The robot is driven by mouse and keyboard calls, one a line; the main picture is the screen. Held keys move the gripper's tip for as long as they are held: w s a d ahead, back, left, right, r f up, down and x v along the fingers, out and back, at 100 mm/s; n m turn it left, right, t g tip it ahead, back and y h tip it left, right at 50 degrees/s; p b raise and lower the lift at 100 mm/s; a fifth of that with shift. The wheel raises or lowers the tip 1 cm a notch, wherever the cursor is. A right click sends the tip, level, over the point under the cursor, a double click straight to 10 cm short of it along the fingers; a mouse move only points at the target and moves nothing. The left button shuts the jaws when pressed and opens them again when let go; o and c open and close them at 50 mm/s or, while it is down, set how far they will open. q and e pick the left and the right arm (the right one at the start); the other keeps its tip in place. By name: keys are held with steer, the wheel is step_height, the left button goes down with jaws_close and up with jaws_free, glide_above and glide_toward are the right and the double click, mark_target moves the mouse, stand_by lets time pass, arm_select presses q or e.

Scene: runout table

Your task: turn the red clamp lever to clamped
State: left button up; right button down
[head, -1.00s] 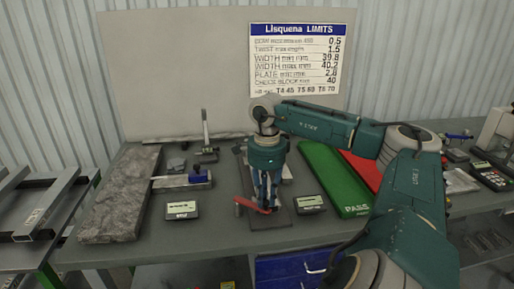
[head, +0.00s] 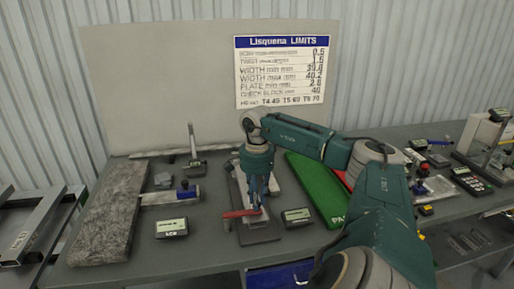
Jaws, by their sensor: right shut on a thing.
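The red clamp lever (head: 238,214) lies low over the near part of a dark fixture plate (head: 258,235). Its bar reaches left from under my right gripper, past the plate's left edge. My right gripper (head: 259,205) points straight down from above and is shut on the lever at its right part. The fingers hide the gripped part and the lever's pivot. My left gripper is out of view.
Small display gauges stand left (head: 172,228) and right (head: 297,217) of the fixture, close by. A blue-ended tool (head: 187,191) and a grey stone slab (head: 112,215) lie further left. A green panel (head: 316,187) lies right. My right arm covers the right middle.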

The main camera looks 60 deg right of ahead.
steer(key=shift+w+d, duration=0.1)
stand_by(0.3)
steer(key=c, duration=1.6)
jaws_free()
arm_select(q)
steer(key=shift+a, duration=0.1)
arm_select(e)
steer(key=shift+o, duration=0.2)
steer(key=shift+r, duration=0.1)
step_height(320, 180, up, 12)
